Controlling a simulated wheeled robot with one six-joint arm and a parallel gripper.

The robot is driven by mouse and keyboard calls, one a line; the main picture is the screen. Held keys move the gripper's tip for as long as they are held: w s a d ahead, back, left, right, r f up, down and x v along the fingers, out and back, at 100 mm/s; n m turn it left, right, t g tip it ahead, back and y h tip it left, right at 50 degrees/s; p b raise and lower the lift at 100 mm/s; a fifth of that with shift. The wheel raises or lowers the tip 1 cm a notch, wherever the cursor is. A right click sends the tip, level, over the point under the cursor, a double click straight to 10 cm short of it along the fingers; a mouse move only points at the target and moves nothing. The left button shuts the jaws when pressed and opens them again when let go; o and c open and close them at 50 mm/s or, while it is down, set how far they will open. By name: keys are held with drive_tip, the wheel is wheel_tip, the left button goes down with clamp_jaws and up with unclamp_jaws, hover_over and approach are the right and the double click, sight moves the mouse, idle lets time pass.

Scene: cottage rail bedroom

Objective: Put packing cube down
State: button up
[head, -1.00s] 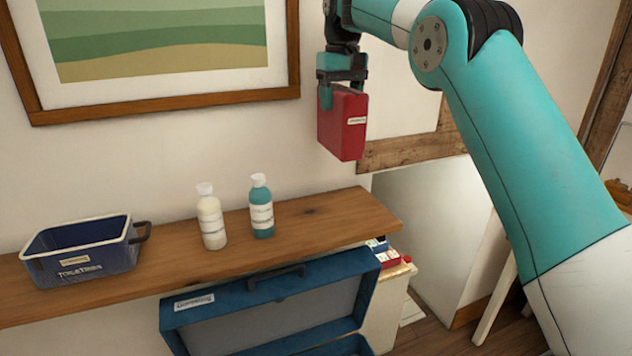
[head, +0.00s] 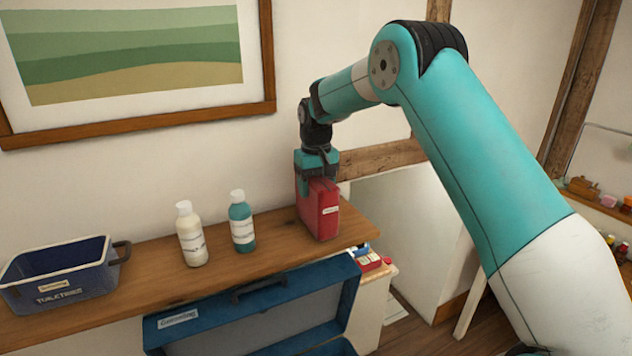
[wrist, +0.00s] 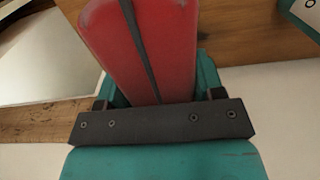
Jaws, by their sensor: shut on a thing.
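The packing cube (head: 320,212) is a red upright block with a small white label, at the right end of the wooden shelf (head: 150,283). My gripper (head: 317,178) is above it and shut on its top. The cube's lower edge is at the shelf surface and looks to be touching it, though the exact contact is hard to tell. In the wrist view the red cube (wrist: 140,45), with a dark seam along its middle, sits between my gripper's fingers (wrist: 160,95).
A white bottle (head: 190,235) and a teal bottle (head: 242,222) stand left of the cube. A blue toiletries basket (head: 75,280) is at the shelf's left. An open blue case (head: 265,305) is below the shelf front. A framed picture (head: 130,128) hangs behind.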

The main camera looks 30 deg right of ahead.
drive_tip(key=o, duration=0.7)
drive_tip(key=shift+f, duration=0.2)
drive_tip(key=o, duration=0.4)
wheel_tip(320, 180, up, 12)
drive_tip(key=b, duration=0.3)
drive_tip(key=shift+w+f, duration=0.1)
drive_tip(key=shift+f, duration=0.05)
drive_tip(key=s+a+r+n+y, duration=0.1)
drive_tip(key=s+a+n, duration=0.1)
drive_tip(key=s+a, duration=0.45)
drive_tip(key=s+a+r+n, duration=0.15)
drive_tip(key=s+a, duration=0.25)
drive_tip(key=s, duration=0.6)
drive_tip(key=s+a+f+n+y, duration=0.1)
drive_tip(key=s+a+f, duration=0.1)
drive_tip(key=s, duration=0.5)
drive_tip(key=s+a+f+n+y, duration=0.1)
drive_tip(key=s+a+f, duration=0.1)
drive_tip(key=s, duration=0.6)
drive_tip(key=s+a+f+n+y, duration=0.1)
drive_tip(key=s+f, duration=0.2)
drive_tip(key=s, duration=0.4)
drive_tip(key=shift+s+a+n, duration=0.25)
drive_tip(key=shift+s+a, duration=0.1)
drive_tip(key=shift+a, duration=0.05)
